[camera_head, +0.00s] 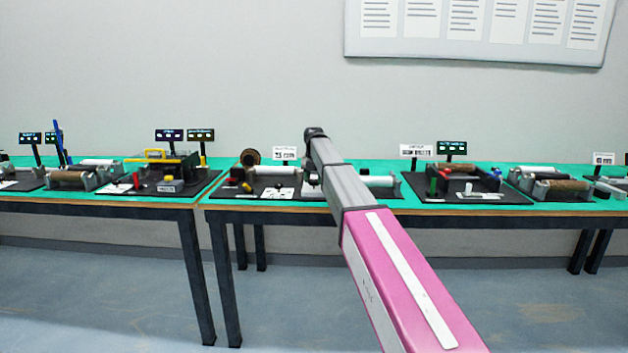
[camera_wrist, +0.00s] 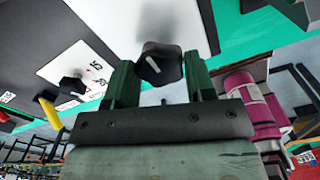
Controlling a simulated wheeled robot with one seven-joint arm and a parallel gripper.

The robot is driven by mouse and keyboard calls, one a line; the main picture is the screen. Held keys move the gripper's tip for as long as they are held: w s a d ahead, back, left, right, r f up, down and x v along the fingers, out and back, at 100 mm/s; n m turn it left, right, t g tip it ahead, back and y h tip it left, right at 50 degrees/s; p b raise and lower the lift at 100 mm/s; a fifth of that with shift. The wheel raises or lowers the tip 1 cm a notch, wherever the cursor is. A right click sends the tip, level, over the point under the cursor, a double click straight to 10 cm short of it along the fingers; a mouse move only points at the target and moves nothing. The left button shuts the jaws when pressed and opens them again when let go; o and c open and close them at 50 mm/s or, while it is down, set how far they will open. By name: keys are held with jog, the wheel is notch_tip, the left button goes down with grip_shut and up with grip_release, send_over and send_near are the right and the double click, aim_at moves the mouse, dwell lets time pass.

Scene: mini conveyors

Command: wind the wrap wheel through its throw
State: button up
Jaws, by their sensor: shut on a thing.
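A dark, many-sided knob with a white line across its face (camera_wrist: 162,64) sits at the middle of the wrist view, in front of a pale plate. No readable label there names it as the wrap wheel. My gripper (camera_wrist: 158,84) has its two green fingers on either side of this knob and is shut on it. In the head view my arm reaches to the middle bench and covers this spot, so the gripper and knob are hidden there.
In the head view, green-topped benches (camera_head: 232,186) carry rollers and several small signs.

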aim_at(314, 180)
jog(key=o, duration=0.9)
notch_tip(314, 180, up, 11)
jog(key=shift+f, duration=0.1)
dwell(0.3)
